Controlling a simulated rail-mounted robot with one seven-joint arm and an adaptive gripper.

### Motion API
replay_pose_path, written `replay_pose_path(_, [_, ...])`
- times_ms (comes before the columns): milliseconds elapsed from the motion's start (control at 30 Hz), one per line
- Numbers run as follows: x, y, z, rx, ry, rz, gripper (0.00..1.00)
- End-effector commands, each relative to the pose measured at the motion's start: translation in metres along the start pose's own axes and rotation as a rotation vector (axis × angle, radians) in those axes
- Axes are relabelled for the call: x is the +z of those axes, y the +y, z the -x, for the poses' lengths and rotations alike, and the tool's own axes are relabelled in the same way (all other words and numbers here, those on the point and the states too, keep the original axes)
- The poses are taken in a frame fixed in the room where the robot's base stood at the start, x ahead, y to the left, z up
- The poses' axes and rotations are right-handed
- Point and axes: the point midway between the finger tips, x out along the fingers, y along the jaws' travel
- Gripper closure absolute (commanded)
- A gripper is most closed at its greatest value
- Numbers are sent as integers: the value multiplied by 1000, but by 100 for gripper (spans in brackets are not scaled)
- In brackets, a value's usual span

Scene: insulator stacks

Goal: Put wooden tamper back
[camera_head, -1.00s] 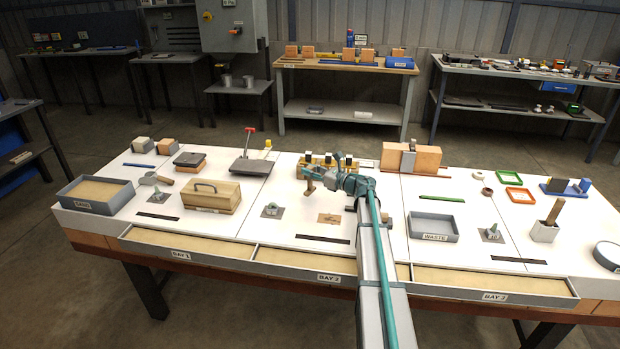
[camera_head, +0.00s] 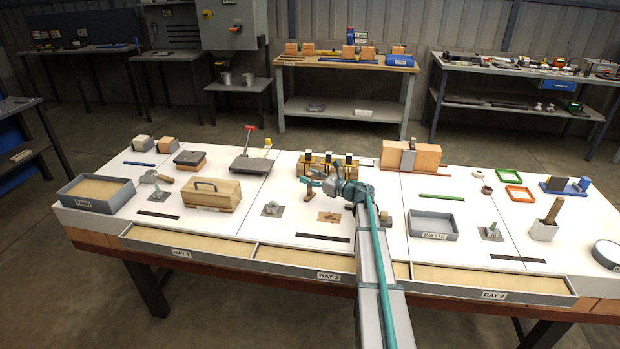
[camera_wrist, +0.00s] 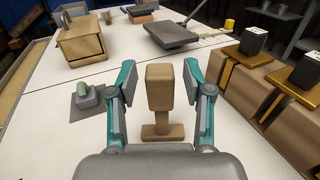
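My gripper (camera_wrist: 160,84) is open, with one teal-and-grey finger on each side of the tamper. A narrow gap shows between the tamper and each finger. The foot appears to rest on the white table (camera_head: 290,230), though contact is hard to see.
Wooden blocks with dark-topped fixtures (camera_wrist: 245,85) stand close on the right in the wrist view. A grey plate with a green knob (camera_wrist: 84,97) lies to the left. Farther off are a handled wooden box (camera_head: 212,196) and a waste tray (camera_head: 433,226).

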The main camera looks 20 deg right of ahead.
Motion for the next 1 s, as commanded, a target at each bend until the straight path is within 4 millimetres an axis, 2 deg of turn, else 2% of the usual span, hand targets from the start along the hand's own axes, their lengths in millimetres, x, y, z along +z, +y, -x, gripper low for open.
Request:
replay_pose_path(300, [4,0,3,-1,0,0,49])
replay_pose_path(467, [1,1,28,-2,0,0,49])
replay_pose_path(800, [2,1,93,-2,0,1,49])
replay_pose_path(1000, [3,0,114,-1,0,1,49])
